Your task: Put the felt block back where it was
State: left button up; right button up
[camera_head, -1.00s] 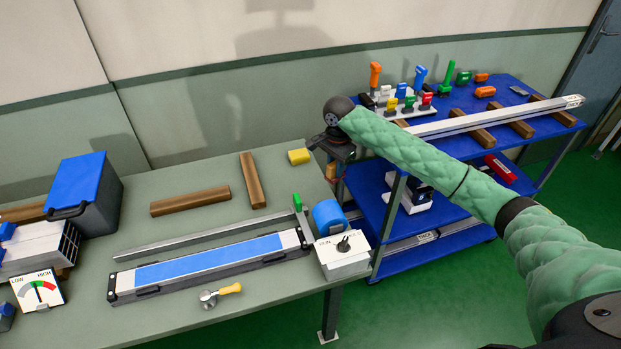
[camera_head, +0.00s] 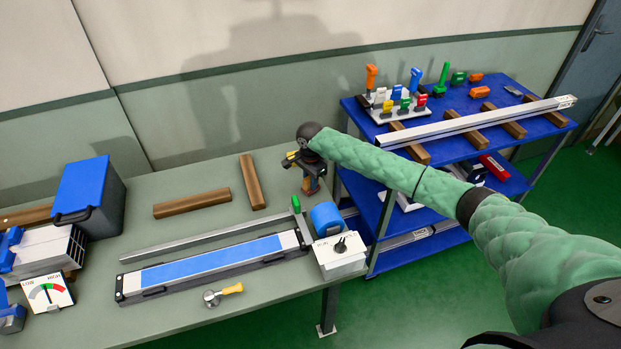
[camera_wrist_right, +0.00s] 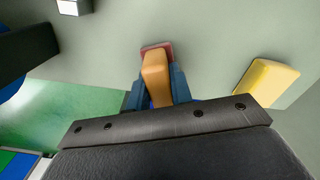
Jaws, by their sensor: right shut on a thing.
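My right gripper (camera_head: 312,182) is shut on a tan block with a dark red pad at its end, which I take for the felt block (camera_wrist_right: 155,75). In the right wrist view the block stands out between the blue fingers (camera_wrist_right: 152,95). The gripper points down over the back right part of the workbench (camera_head: 215,225). I cannot tell whether the pad touches the bench top. A yellow block (camera_wrist_right: 267,87) lies beside it on the bench, apart from the fingers; in the head view my gripper mostly hides it. My left gripper is not in view.
Two wooden bars (camera_head: 252,182) lie left of my right gripper. A blue roll (camera_head: 327,217), a green-tipped piece (camera_head: 296,204) and a white knob box (camera_head: 341,254) stand in front. The blue cart (camera_head: 362,118) is to the right. The bench between bars and gripper is clear.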

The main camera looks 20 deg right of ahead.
jog(key=shift+f, duration=0.1)
jog(key=o, duration=0.9)
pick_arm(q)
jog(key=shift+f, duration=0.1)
pick_arm(e)
jog(key=shift+r, duration=0.25)
notch_tip(320, 180, up, 10)
jog(key=b, duration=0.4)
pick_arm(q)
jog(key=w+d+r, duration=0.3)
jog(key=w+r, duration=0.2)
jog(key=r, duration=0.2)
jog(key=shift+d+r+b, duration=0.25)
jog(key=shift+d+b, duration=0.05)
pick_arm(e)
jog(key=shift+r, duration=0.85)
